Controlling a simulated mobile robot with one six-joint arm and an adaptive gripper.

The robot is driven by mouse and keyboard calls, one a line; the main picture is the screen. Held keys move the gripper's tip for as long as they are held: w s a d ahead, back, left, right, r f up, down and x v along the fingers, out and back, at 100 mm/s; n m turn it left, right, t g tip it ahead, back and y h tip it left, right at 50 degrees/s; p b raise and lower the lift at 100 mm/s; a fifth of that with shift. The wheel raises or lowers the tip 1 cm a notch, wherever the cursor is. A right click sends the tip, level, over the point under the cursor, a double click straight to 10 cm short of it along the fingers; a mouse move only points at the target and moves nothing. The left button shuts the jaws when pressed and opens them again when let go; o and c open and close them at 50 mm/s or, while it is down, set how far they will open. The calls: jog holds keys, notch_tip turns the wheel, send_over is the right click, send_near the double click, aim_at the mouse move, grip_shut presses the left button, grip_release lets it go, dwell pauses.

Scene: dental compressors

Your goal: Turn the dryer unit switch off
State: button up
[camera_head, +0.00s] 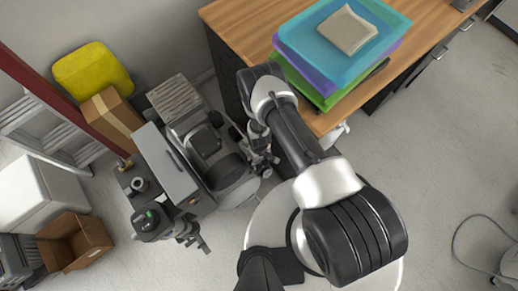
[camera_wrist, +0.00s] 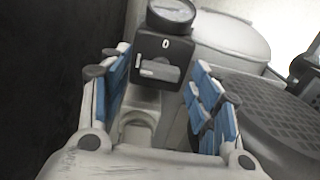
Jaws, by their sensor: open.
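The dryer unit switch (camera_wrist: 157,72) is a light grey knob on a black box in the wrist view. The knob lies roughly sideways, its left end near the "I" mark, with the "0" mark above it. My gripper (camera_wrist: 160,65) is open, with one blue-padded finger on each side of the black box. The knob is between the fingers in the picture; I see no contact. In the head view my gripper (camera_head: 262,155) is beside the compressor equipment, and the switch cannot be made out there.
A round gauge (camera_wrist: 172,12) sits above the switch box. A dark ribbed round housing (camera_wrist: 275,115) is close to the right finger. In the head view, a grey cabinet (camera_head: 165,165) stands left of my gripper, and a wooden desk (camera_head: 240,28) with stacked trays is behind my arm.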

jog(key=shift+f, duration=0.2)
jog(key=c, duration=1)
